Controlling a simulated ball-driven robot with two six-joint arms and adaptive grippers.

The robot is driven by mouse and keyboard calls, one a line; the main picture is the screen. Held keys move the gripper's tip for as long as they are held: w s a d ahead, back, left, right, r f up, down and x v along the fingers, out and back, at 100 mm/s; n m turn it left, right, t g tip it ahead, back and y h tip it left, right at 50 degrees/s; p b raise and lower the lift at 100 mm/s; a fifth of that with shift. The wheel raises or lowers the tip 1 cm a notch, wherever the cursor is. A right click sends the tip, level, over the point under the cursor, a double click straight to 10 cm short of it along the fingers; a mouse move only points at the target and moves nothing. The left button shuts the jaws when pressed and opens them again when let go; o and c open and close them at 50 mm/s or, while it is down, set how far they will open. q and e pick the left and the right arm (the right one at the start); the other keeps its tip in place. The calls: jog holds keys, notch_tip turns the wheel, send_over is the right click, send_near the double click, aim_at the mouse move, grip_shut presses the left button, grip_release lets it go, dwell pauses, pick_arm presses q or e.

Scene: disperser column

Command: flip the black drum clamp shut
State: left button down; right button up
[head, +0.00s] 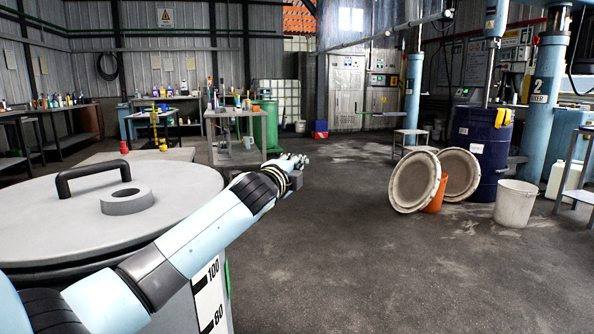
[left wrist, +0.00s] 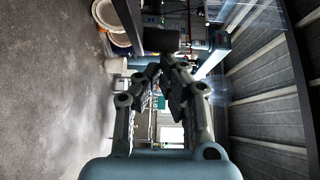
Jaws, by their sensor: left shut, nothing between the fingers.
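I cannot make out a black drum clamp for certain in either view. A dark blue drum (head: 478,158) stands at the right beside the light-blue mixer columns, with a yellow item (head: 503,117) at its upper edge. My left gripper (head: 303,162) is stretched out over open floor in the middle of the head view, well apart from the drum. In the left wrist view the two dark fingers of the left gripper (left wrist: 163,68) come together at the tips, with nothing held between them. My right gripper is not in view.
A grey lidded vessel (head: 60,215) with a black handle (head: 92,178) fills the near left, under my left arm. Two round lids (head: 414,182) lean by an orange container (head: 436,195). A white bucket (head: 516,203) stands before the drum. The middle floor is clear.

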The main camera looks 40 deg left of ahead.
pick_arm(q)
jog(key=shift+w+a, duration=0.15)
pick_arm(e)
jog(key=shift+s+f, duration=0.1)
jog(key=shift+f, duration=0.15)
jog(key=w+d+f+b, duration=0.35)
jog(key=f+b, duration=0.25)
jog(key=b, duration=0.3)
pick_arm(q)
jog(key=w+a+n+g+y+b, duration=0.1)
jog(key=a+n+g+y+b, duration=0.7)
jog(key=a+n+g+y, duration=0.5)
jog(key=shift+w+a+n+g+y, duration=0.35)
jog(key=shift+a+n+g, duration=0.35)
jog(key=shift+a+g, duration=1.45)
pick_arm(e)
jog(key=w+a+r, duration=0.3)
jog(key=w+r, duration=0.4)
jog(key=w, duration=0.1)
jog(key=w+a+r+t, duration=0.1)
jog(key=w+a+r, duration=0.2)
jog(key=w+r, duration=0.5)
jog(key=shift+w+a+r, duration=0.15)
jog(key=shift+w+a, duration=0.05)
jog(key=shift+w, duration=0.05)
pick_arm(q)
jog(key=shift+a+t, duration=0.55)
jog(key=shift+a, duration=0.05)
